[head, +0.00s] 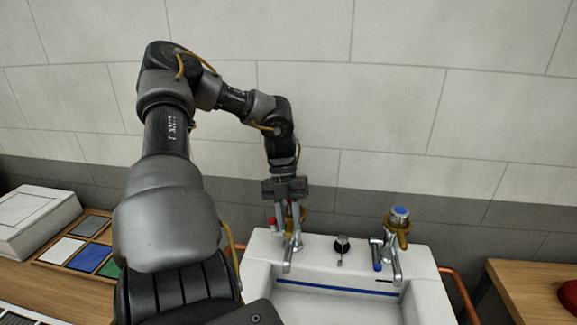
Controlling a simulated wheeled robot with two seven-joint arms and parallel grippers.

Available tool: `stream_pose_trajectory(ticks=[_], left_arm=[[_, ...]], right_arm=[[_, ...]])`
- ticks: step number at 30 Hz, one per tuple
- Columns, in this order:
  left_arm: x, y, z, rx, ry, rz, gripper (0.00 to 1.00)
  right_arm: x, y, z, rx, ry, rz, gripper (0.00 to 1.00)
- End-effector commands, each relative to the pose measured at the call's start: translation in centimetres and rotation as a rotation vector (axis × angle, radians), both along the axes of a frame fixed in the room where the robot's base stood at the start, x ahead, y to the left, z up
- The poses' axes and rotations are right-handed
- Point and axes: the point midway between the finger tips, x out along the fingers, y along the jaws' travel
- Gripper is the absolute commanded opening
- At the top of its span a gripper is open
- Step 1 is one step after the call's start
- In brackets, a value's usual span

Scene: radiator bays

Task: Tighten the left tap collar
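The left tap (289,252) is a chrome spout at the back left of the white sink, with a red-tipped lever (272,224) at its left. Its brass collar (302,214) shows only in part behind my fingers. My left gripper (288,222) points straight down over this tap, its two fingers apart with brass showing around them. Whether the fingers press on the collar is too small to tell. My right gripper is not in view.
The right tap (393,262) has a brass collar (397,226) with a blue cap and a blue-tipped lever. A dark plug knob (341,245) sits between the taps. A sample tray (52,262) and white box (32,219) lie left; a red object (569,293) lies right.

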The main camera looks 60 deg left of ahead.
Motion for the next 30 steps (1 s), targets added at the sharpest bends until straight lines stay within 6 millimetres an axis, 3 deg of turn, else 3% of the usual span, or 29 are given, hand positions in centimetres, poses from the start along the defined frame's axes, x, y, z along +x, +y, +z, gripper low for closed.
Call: stream_pose_trajectory(ticks=[3,14,20,30], left_arm=[[0.0,-0.1,0.0,-0.002,0.001,0.000,0.40],[0.0,-0.1,0.3,-0.002,0.001,-0.001,0.40],[-0.1,-0.3,3.4,-0.001,-0.004,-0.003,0.40],[-3.6,-5.5,9.4,-0.003,-0.004,-0.006,0.40]], right_arm=[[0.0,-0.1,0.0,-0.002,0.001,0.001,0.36],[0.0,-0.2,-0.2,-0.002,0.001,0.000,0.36],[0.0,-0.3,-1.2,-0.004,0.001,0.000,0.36],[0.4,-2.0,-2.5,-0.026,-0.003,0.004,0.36]])
